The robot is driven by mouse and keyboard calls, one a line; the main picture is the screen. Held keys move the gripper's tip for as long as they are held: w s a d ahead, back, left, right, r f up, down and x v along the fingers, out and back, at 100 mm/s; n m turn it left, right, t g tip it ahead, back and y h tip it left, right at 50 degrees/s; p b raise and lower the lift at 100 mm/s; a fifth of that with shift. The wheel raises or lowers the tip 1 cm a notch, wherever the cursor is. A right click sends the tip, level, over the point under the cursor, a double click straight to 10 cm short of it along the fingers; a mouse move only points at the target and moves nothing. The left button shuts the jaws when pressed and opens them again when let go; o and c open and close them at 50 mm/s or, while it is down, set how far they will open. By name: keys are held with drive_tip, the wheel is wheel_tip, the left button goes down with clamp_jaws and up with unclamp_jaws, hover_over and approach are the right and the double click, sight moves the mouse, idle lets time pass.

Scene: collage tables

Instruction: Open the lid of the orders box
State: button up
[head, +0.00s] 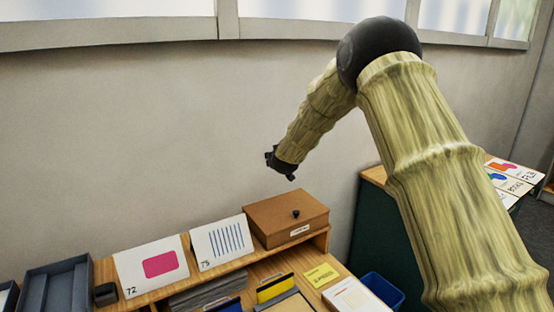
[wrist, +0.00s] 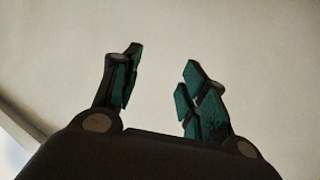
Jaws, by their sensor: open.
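The orders box is most likely the brown box (head: 286,221) on the right end of the raised wooden shelf in the head view. Its lid looks shut, with a dark round knob (head: 296,213) on it and a white label on the front whose text is too small to read. My gripper (head: 291,177) is in the air above the box, near the wall, and apart from it. In the wrist view my gripper (wrist: 158,90) has its two teal-padded fingers spread with nothing between them. The box does not show in the wrist view.
A grey tray (head: 40,296) is at the far left. A blue bin (head: 382,290) stands right of the desk. The wall (head: 180,120) is close behind.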

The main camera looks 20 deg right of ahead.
drive_tip(key=shift+s+a+r+p, duration=0.3)
drive_tip(key=shift+s+r, duration=0.4)
drive_tip(key=shift+r, duration=0.2)
drive_tip(key=shift+s+a+r+p, duration=0.25)
drive_tip(key=shift+s+r, duration=0.45)
drive_tip(key=shift+r, duration=0.2)
drive_tip(key=shift+s, duration=0.1)
drive_tip(key=v, duration=1.1)
drive_tip(key=shift+s+r, duration=0.15)
drive_tip(key=shift+s, duration=0.25)
drive_tip(key=m+t+b, duration=0.1)
drive_tip(key=t+b, duration=0.3)
drive_tip(key=b, duration=2.9)
approach(297, 213)
drive_tip(key=shift+w+d+p, duration=0.15)
drive_tip(key=shift+w+d, duration=0.05)
drive_tip(key=shift+w, duration=1.65)
drive_tip(key=shift+w+d+p, duration=0.2)
drive_tip(key=shift+w+d, duration=0.05)
drive_tip(key=shift+w, duration=1.65)
drive_tip(key=shift+w+d+p, duration=0.15)
drive_tip(key=shift+w+d, duration=0.05)
drive_tip(key=shift+w, duration=1.65)
